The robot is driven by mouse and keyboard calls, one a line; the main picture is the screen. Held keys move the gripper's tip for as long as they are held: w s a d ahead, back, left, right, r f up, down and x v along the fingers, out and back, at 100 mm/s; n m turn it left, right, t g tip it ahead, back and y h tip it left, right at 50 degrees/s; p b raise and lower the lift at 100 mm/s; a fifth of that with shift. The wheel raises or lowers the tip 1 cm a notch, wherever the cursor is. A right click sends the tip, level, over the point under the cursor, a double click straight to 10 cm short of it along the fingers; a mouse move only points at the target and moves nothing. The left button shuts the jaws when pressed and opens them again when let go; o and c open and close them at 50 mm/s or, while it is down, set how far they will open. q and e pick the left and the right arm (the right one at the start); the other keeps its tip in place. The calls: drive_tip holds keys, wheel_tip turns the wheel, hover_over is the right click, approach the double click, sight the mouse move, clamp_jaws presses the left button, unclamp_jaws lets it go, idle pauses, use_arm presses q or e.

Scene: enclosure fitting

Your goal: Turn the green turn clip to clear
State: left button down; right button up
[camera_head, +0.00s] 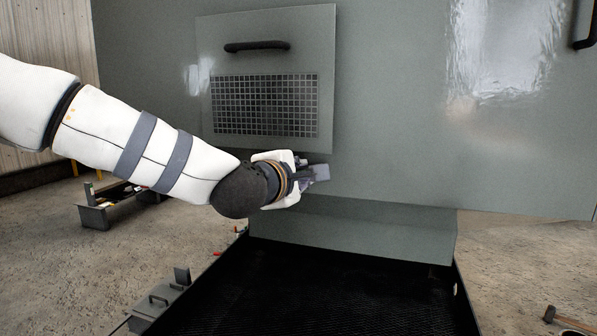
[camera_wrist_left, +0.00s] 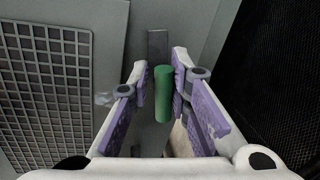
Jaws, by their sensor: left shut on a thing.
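The green turn clip (camera_wrist_left: 164,93) shows in the left wrist view as a green cylinder between my left gripper's purple-padded fingers (camera_wrist_left: 161,90). A grey metal piece (camera_wrist_left: 158,45) stands just beyond it, against the enclosure surface. In the head view my left gripper (camera_head: 318,173) is at the lower edge of the grille panel (camera_head: 225,110), near its right corner, and hides the clip. The left gripper is shut on the clip. My right gripper is in neither view.
The panel has a black handle (camera_head: 257,46) and a mesh grille (camera_head: 264,105). The large grey enclosure (camera_head: 400,130) fills the background. A black tray (camera_head: 330,290) lies below. A grey toolbox (camera_head: 108,208) stands on the floor at left, and a grey lidded box (camera_head: 155,303) is at lower left.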

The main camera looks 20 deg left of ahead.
use_arm(q)
drive_tip(key=shift+d+f+m+y, duration=0.1)
drive_tip(key=shift+f+m+y, duration=0.3)
drive_tip(key=shift+f+m, duration=0.6)
drive_tip(key=c, duration=1.6)
unclamp_jaws()
drive_tip(key=shift+r, duration=0.25)
drive_tip(key=shift+r, duration=0.3)
drive_tip(key=shift+s+r, duration=0.15)
drive_tip(key=shift+s, duration=0.15)
drive_tip(key=s+r, duration=0.2)
drive_tip(key=s, duration=0.9)
drive_tip(key=shift+a, duration=0.25)
